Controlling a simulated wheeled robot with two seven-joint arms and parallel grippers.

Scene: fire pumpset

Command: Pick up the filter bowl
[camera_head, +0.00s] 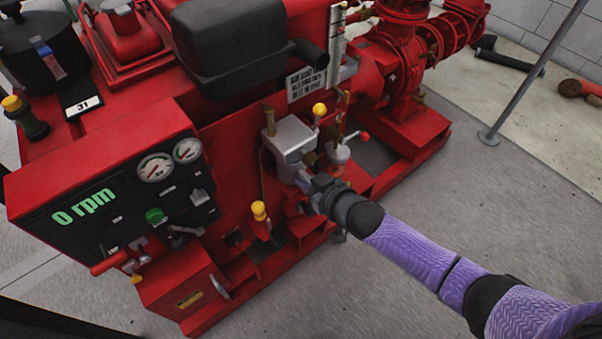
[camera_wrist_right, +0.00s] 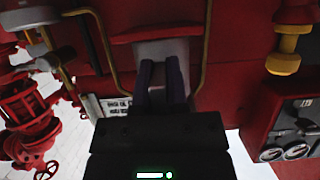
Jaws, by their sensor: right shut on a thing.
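A pale grey part (camera_head: 302,180), which I take to be the filter bowl, shows under the grey housing (camera_head: 291,139) on the red pumpset's front. My right gripper (camera_head: 308,187) is at this part from the lower right, its fingers shut on it. In the right wrist view the dark fingers (camera_wrist_right: 162,80) lie against a grey surface (camera_wrist_right: 163,50), close together. The fingers and wrist hide most of the bowl, and I cannot tell whether it is apart from the housing. My left gripper is not in view.
A small grey cup-shaped fitting (camera_head: 338,153) with a red lever stands just right of the housing. Yellow-capped parts (camera_head: 259,211) and thin pipes are close by. The control panel (camera_head: 110,200) is at the left. Open floor (camera_head: 470,220) lies at the right.

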